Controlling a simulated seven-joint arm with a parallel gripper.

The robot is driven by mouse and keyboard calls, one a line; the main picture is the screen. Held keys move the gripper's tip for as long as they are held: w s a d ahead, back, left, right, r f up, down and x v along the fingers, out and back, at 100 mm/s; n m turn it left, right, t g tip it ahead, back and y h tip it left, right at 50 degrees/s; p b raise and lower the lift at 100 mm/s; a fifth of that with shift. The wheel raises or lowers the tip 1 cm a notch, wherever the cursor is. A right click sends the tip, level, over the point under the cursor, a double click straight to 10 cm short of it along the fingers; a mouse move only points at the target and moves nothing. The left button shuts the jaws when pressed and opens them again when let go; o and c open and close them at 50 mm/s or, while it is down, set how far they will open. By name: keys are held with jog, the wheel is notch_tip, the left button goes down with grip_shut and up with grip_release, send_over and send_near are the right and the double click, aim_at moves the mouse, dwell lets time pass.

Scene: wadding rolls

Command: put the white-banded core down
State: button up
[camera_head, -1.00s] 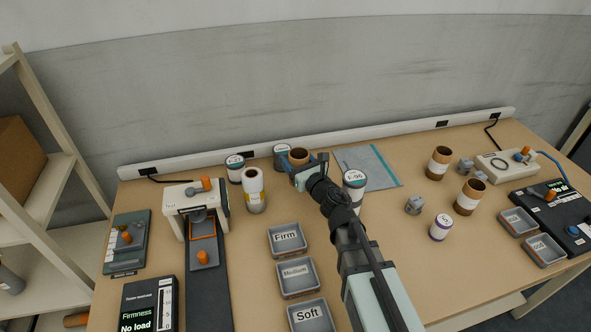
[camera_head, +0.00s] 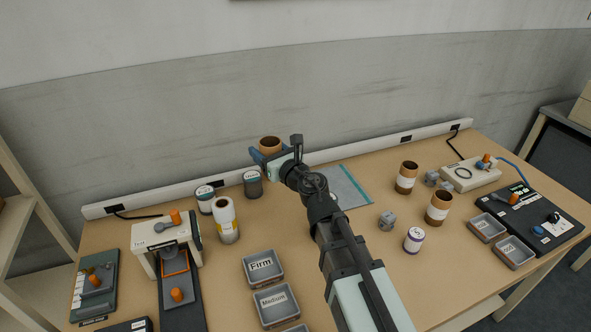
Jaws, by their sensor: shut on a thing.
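My gripper (camera_head: 276,156) is shut on a brown cardboard core (camera_head: 270,144). The core is held roughly upright, with its open top showing, and appears raised above the back of the table against the wall. The gripper hides most of its side, so I cannot see a white band on it. Two other brown cores with white bands, one farther back (camera_head: 406,178) and one nearer (camera_head: 438,209), stand upright on the right part of the table (camera_head: 350,232).
Grey trays labelled Firm (camera_head: 262,266) and Medium (camera_head: 275,303) lie in front. A grey block (camera_head: 387,221) and purple-white roll (camera_head: 414,239) stand right.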

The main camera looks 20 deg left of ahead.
jog(key=w+d+f+m+t+h, duration=0.15)
jog(key=w+d+f, duration=0.25)
jog(key=w+d, duration=0.4)
jog(key=w+d+f+m+t+h, duration=0.15)
jog(key=w+d+f, duration=0.25)
jog(key=w+d, duration=0.45)
jog(key=shift+t, duration=0.4)
jog(key=shift+w+a+f, duration=0.2)
jog(key=shift+a+f, duration=0.1)
jog(key=shift+f, duration=1.2)
jog(key=shift+w+a+f, duration=0.25)
jog(key=shift+f, duration=1.3)
jog(key=shift+w+a+f, duration=0.2)
jog(key=shift+a+f, duration=0.1)
jog(key=shift+f, duration=1.2)
jog(key=shift+f, duration=0.2)
jog(key=o, duration=1.1)
jog(key=shift+c, duration=0.2)
jog(key=shift+r, duration=0.2)
jog(key=shift+s+d, duration=0.2)
jog(key=shift+s, duration=0.05)
jog(key=v, duration=1.1)
jog(key=shift+s+d, duration=0.1)
jog(key=shift+d, duration=0.1)
